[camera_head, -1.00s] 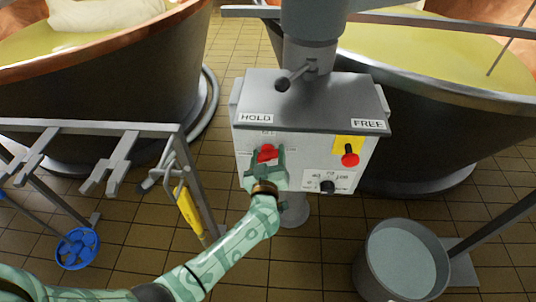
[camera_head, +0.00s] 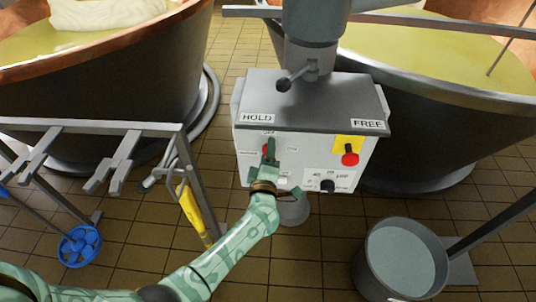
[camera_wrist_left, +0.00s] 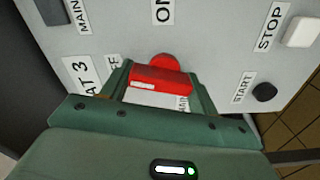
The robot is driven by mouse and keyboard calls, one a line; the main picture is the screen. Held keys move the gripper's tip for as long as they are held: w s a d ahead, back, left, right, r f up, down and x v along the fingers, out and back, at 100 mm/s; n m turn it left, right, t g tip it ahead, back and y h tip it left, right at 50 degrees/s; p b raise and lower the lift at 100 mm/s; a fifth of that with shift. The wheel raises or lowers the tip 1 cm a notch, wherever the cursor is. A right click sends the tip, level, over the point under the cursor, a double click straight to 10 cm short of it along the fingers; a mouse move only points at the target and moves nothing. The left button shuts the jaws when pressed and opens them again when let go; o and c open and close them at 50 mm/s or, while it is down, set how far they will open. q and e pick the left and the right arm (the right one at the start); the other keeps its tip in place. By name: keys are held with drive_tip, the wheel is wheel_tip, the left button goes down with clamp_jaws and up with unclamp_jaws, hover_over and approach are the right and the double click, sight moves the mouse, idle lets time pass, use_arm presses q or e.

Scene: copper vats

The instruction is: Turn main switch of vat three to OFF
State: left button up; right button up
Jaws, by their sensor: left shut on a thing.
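The main switch is a red knob (camera_head: 266,151) on the left part of the control box front; it also shows in the left wrist view (camera_wrist_left: 163,80). My left gripper (camera_head: 270,157) is shut on it, with one finger at each end of the red bar in the left wrist view. There the bar lies roughly level, its left end toward a partly hidden OFF label (camera_wrist_left: 112,62). The ON label (camera_wrist_left: 163,11) stands above the knob, and a VAT 3 label (camera_wrist_left: 82,75) is at the left. In the head view, OFF is above the knob. My right gripper is not in view.
The grey control box (camera_head: 310,100) carries HOLD and FREE labels, a red button on yellow (camera_head: 349,158) and a black dial (camera_head: 327,186). Copper vats stand behind it on both sides. A grey bucket (camera_head: 400,262) is at the right, a metal rack (camera_head: 90,127) at the left.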

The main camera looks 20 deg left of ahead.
use_arm(q)
drive_tip(key=shift+f+n, duration=0.2)
drive_tip(key=shift+n, duration=0.8)
drive_tip(key=shift+s+n, duration=0.1)
drive_tip(key=shift+n, duration=0.5)
